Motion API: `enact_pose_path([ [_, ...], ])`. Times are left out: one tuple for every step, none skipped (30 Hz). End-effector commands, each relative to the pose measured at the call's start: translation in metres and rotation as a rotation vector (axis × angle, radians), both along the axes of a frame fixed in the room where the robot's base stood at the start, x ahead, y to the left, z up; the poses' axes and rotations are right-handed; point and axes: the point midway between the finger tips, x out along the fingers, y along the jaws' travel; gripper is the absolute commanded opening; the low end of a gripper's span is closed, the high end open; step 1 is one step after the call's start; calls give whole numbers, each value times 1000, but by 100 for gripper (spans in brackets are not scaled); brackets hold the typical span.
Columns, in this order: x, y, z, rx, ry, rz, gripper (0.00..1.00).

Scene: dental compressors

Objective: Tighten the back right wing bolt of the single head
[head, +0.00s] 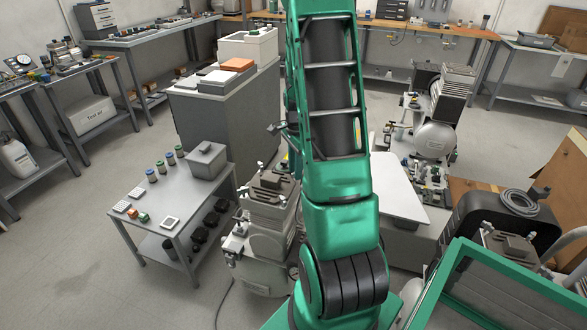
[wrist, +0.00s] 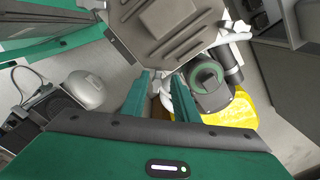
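In the wrist view, a grey finned compressor head (wrist: 168,22) fills the top middle. My gripper (wrist: 161,76) points at its near edge, with two green fingers standing apart. A small pale part (wrist: 164,92), perhaps a wing bolt, shows between and below the fingertips; I cannot tell whether they touch it. Another pale wing-shaped part (wrist: 238,32) sits at the head's right side. In the head view, a finned compressor head (head: 270,187) stands left of my green arm, with small pale bolts at its corners. My arm hides part of it, and my gripper cannot be made out there.
A dark cylinder with a green ring (wrist: 208,76) and a yellow sheet (wrist: 240,110) lie close right of my fingers. A grey table (head: 160,200) with jars and small boxes stands left of the compressor. Open floor (head: 70,240) lies further left.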

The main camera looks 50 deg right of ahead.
Motion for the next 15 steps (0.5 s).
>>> enact_pose_path([
  [-1,0,0,0,1,-1,27],
  [-1,0,1,-1,0,-1,27],
  [-1,-1,4,-1,0,-2,27],
  [-1,-1,6,-1,0,-2,27],
  [-1,-1,9,-1,0,-2,27],
  [0,-1,14,-2,1,-2,27],
  [0,-1,18,-2,0,-2,27],
  [0,-1,23,-3,-1,-2,27],
  [0,-1,30,-3,-1,-2,27],
  [0,-1,36,-3,-1,-2,27],
  [0,-1,42,-3,-1,-2,27],
  [1,-1,50,-3,-3,-1,27],
  [1,-1,56,-3,-2,-1,27],
  [2,-1,61,-3,-3,-1,27],
  [2,-1,69,-3,-2,-1,27],
])
